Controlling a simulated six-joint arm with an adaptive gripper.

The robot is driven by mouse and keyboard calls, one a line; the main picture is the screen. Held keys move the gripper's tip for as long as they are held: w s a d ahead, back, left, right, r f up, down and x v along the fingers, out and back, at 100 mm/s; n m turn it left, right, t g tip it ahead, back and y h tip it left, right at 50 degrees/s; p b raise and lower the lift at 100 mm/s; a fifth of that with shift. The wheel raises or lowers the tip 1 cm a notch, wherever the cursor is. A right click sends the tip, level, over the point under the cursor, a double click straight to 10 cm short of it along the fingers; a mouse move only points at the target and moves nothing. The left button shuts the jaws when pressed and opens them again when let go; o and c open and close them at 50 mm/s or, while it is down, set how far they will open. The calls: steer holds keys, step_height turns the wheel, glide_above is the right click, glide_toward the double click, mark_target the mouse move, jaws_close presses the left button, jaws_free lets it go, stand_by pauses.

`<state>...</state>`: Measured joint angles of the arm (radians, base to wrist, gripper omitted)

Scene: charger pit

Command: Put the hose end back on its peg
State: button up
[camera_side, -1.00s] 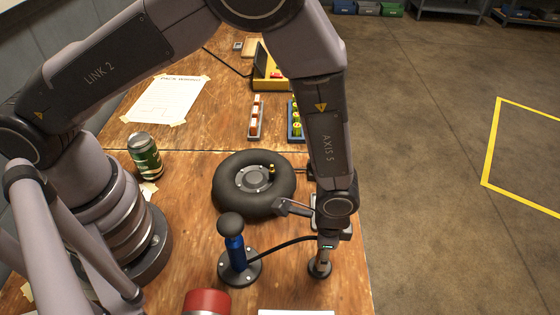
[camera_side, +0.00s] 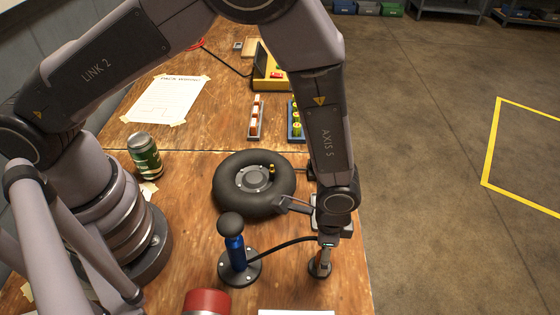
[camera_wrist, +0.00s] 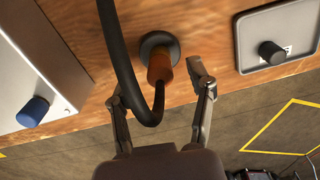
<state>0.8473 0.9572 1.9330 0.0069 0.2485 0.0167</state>
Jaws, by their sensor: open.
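The orange hose end (camera_side: 323,257) stands roughly upright at the dark round base of the peg (camera_side: 319,269), near the table's right edge. In the wrist view the hose end (camera_wrist: 159,67) sits over the peg's dark disc (camera_wrist: 158,42); the peg's shaft is hidden. The black hose (camera_side: 288,245) runs from the blue pump (camera_side: 236,252) to the hose end. My gripper (camera_side: 325,252) is above and around the hose end. In the wrist view my gripper (camera_wrist: 157,88) is open, one finger on each side, with a gap visible at the right finger.
A black inner tube (camera_side: 228,194) lies behind the pump. In the wrist view a grey tray with a dark knob (camera_wrist: 271,53) is at right and a pale box with a blue knob (camera_wrist: 32,111) at left. A can (camera_side: 145,157) and a red-topped object (camera_side: 207,302) stand nearby.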

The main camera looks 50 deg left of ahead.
step_height(320, 180, up, 11)
stand_by(0.3)
steer(key=w+a+r+n+t+h, duration=0.1)
steer(key=a+r+n+t, duration=0.3)
steer(key=a+r, duration=1.5)
steer(key=s+a+r+n, duration=0.3)
steer(key=s+a, duration=0.3)
steer(key=s+a+r+n+t+y, duration=0.1)
steer(key=s+a+r+n, duration=0.2)
steer(key=s, duration=0.4)
steer(key=a+r, duration=0.1)
steer(key=a, duration=0.1)
steer(key=shift+a+t, duration=0.3)
steer(key=shift+a, duration=0.1)
